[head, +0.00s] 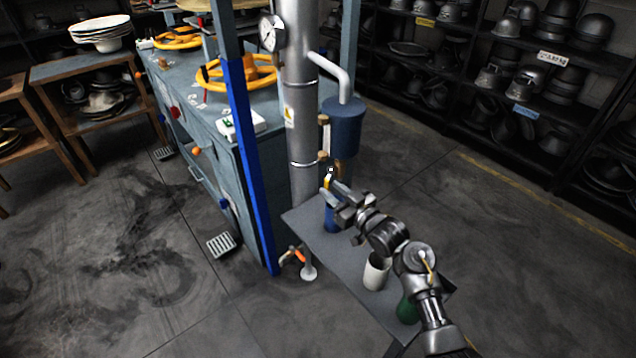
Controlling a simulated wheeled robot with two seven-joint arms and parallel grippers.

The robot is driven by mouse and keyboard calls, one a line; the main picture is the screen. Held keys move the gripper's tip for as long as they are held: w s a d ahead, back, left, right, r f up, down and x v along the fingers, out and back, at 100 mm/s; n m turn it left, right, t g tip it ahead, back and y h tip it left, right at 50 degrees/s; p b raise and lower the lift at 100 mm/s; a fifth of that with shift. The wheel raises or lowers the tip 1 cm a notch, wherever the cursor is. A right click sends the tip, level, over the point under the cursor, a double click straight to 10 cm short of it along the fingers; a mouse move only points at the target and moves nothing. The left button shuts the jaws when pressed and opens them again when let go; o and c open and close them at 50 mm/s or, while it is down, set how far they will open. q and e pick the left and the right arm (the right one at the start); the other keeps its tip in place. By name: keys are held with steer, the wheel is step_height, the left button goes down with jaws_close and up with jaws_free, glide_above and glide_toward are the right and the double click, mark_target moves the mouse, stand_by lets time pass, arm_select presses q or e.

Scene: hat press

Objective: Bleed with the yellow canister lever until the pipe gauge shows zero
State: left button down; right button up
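A vertical grey pipe (299,95) stands at the corner of the press bench. Its round gauge (271,33) has a white face, but the needle reading is too small to tell. A blue canister (343,126) hangs from a bent pipe on its right side. My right gripper (335,197) is below this canister, above the small grey table. A small yellow and black piece (329,178) shows at its fingertips; I cannot tell whether it is the lever or whether the fingers grip it. My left gripper is not in view.
The grey side table (318,240) holds a blue cylinder (330,218), a white one (376,271) and a green one (406,309). A blue post (248,165) and an orange-handled fitting (292,255) stand left of it. Hat shelves (540,95) line the right.

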mark_target(329, 188)
steer(key=shift+x, duration=2.35)
